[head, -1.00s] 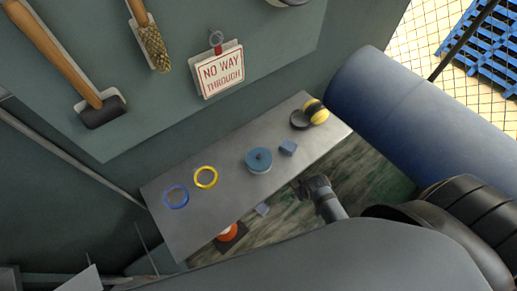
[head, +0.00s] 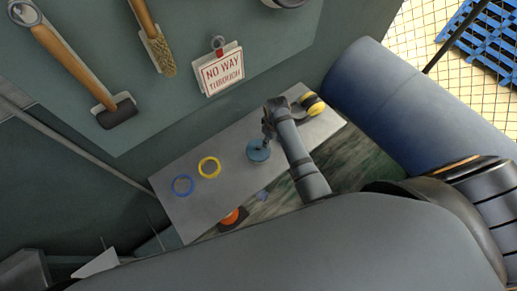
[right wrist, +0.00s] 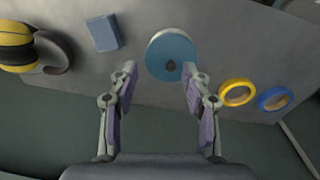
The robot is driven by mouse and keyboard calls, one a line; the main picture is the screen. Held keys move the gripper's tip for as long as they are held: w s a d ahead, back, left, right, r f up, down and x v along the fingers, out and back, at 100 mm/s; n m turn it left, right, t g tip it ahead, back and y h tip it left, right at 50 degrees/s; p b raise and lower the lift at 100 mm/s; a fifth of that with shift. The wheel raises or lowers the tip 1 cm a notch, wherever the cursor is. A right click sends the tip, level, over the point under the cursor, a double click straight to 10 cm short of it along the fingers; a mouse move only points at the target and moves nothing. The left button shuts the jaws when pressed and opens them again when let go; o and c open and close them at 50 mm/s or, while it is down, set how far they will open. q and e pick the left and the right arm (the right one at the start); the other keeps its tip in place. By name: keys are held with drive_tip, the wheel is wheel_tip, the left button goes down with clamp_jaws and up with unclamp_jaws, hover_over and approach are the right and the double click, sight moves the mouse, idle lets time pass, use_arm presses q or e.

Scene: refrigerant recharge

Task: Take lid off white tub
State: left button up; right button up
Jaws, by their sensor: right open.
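The white tub with its blue round lid (head: 259,151) stands on the grey shelf (head: 206,201). My left gripper is not in view.
A yellow ring (head: 209,167) and a blue ring (head: 183,185) lie left of the tub. Yellow-and-black ear muffs (head: 312,104) lie at the shelf's right end. A blue-grey block (right wrist: 102,33) lies between muffs and tub. A wall panel with tools rises behind.

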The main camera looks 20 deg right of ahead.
sight(258, 147)
drive_tip(key=w+a+f+n, duration=0.1)
drive_tip(key=w+a+f, duration=0.1)
drive_tip(key=w+a+f+n+g, duration=0.1)
drive_tip(key=w+a+f, duration=0.1)
drive_tip(key=shift+a+n, duration=0.3)
drive_tip(key=shift+n, duration=0.1)
drive_tip(key=shift+w+f+b, duration=0.1)
drive_tip(key=shift+f+b, duration=0.75)
drive_tip(key=shift+b, duration=0.3)
drive_tip(key=shift+f+b, duration=0.3)
drive_tip(key=shift+w, duration=0.15)
drive_tip(key=f+b, duration=0.2)
drive_tip(key=b, duration=0.1)
drive_tip(key=f+b, duration=0.3)
drive_tip(key=shift+d+f, duration=0.2)
drive_tip(key=shift+f, duration=0.05)
drive_tip(key=shift+r, duration=0.25)
drive_tip(key=shift+c, duration=0.4)
clamp_jaws()
